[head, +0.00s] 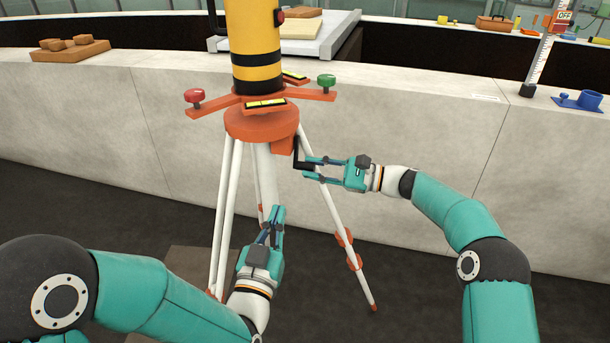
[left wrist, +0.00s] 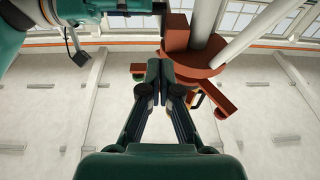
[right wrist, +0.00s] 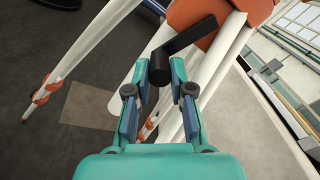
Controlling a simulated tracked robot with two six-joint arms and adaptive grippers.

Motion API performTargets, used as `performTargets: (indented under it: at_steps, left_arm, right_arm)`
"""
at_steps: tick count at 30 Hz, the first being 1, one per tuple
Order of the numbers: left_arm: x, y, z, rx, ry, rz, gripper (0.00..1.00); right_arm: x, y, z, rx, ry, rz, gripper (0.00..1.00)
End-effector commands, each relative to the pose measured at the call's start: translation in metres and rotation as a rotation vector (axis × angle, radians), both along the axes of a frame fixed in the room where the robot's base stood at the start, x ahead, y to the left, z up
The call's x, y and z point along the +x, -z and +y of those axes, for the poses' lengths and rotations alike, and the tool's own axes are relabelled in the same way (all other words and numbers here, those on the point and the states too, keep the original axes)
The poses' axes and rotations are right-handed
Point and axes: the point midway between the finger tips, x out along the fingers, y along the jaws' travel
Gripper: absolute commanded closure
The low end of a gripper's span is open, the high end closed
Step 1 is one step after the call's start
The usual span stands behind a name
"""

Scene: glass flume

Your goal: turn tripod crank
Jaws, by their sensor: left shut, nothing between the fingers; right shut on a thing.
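The tripod has an orange head (head: 262,122) on white legs (head: 226,215). Its black crank (head: 296,150) comes from an orange block (head: 282,145) under the head; the crank's arm (right wrist: 192,36) and dark grip (right wrist: 160,66) show in the right wrist view. My right gripper (head: 306,167) is shut on the crank's grip, with a finger on each side of it. My left gripper (head: 278,212) is shut and empty, below the tripod head and in front of the legs. In the left wrist view its fingertips (left wrist: 159,66) are together, with the orange head (left wrist: 195,62) behind.
A yellow and black cylinder (head: 253,45) stands on the tripod. Orange arms with a red knob (head: 194,96) and a green knob (head: 326,81) stick out from it. A pale wall (head: 440,130) runs behind.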

Motion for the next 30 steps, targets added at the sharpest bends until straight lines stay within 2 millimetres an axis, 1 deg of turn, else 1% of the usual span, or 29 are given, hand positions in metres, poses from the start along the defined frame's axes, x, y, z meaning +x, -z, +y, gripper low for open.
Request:
performTargets:
  at_steps: [1, 3, 5, 8, 11, 18, 23, 24, 30]
  left_arm:
    - [-0.004, -0.008, -0.009, -0.003, 0.019, -0.014, 1.00]
    - [-0.006, -0.012, -0.017, -0.005, 0.034, -0.022, 1.00]
    - [-0.005, -0.014, -0.020, -0.004, 0.040, -0.025, 1.00]
    - [0.003, -0.016, -0.024, -0.005, 0.042, -0.025, 1.00]
    - [0.016, -0.019, -0.027, -0.005, 0.041, -0.025, 1.00]
    - [0.061, -0.029, -0.041, -0.004, 0.041, -0.025, 1.00]
    - [0.089, -0.035, -0.050, -0.004, 0.041, -0.024, 1.00]
    - [0.094, -0.027, -0.052, -0.002, 0.042, -0.018, 1.00]
    - [0.112, -0.016, -0.057, -0.004, 0.041, -0.019, 1.00]
  right_arm:
    - [0.000, -0.001, 0.002, 0.001, 0.001, 0.000, 1.00]
    - [0.001, -0.001, 0.002, 0.000, 0.001, 0.000, 1.00]
    - [0.001, -0.001, 0.002, 0.000, 0.002, 0.000, 1.00]
    - [0.001, -0.001, 0.002, 0.000, 0.002, -0.001, 1.00]
    - [0.001, -0.001, 0.002, 0.000, 0.002, -0.001, 1.00]
    - [0.001, -0.002, 0.002, 0.001, 0.003, -0.001, 1.00]
    - [0.001, -0.002, 0.002, 0.001, 0.002, -0.001, 1.00]
    - [0.001, -0.002, 0.002, 0.001, 0.002, -0.001, 1.00]
    - [0.001, -0.002, 0.002, 0.002, 0.003, -0.002, 1.00]
